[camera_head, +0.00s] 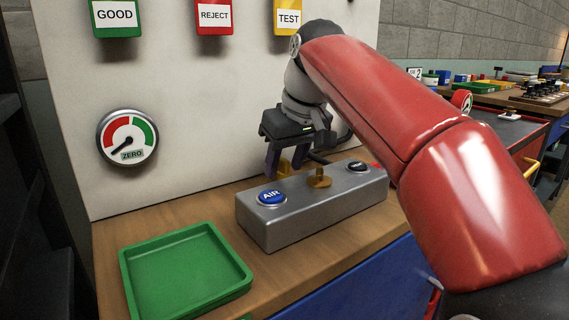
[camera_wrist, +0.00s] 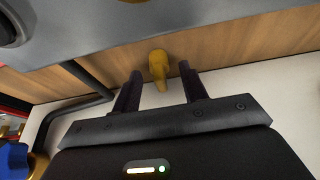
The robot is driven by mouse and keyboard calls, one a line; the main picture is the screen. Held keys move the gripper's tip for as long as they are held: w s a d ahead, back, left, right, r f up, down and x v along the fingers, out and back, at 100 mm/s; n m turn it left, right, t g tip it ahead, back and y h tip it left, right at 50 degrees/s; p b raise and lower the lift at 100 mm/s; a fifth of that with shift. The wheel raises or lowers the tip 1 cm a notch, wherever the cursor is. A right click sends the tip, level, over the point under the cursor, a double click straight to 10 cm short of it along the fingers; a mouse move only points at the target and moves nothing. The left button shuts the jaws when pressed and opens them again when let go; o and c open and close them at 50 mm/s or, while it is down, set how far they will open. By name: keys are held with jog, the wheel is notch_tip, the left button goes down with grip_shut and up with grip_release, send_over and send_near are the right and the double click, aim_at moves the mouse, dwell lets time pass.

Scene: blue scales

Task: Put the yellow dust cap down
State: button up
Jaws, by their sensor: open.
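The yellow dust cap (camera_wrist: 158,66) shows in the wrist view between my two fingertips, with the wooden bench behind it. A gap shows on each side of it. In the head view a small part of the cap (camera_head: 284,166) shows between the fingers, behind the grey box. My gripper (camera_head: 281,173) is open and points down behind that box; it also shows in the wrist view (camera_wrist: 159,73). The box hides the cap's lower part in the head view, so I cannot tell there how it rests.
The grey box (camera_head: 305,216) carries a blue AIR button (camera_head: 271,197), a brass fitting (camera_head: 319,178) and a dark button (camera_head: 358,166). A dark pipe (camera_wrist: 92,82) runs beside the gripper. A green tray (camera_head: 185,273) sits empty at front left. The white panel (camera_head: 210,130) stands close behind.

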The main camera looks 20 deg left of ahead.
jog(key=p+v, duration=0.3)
jog(key=v, duration=0.8)
jog(key=shift+p, duration=0.3)
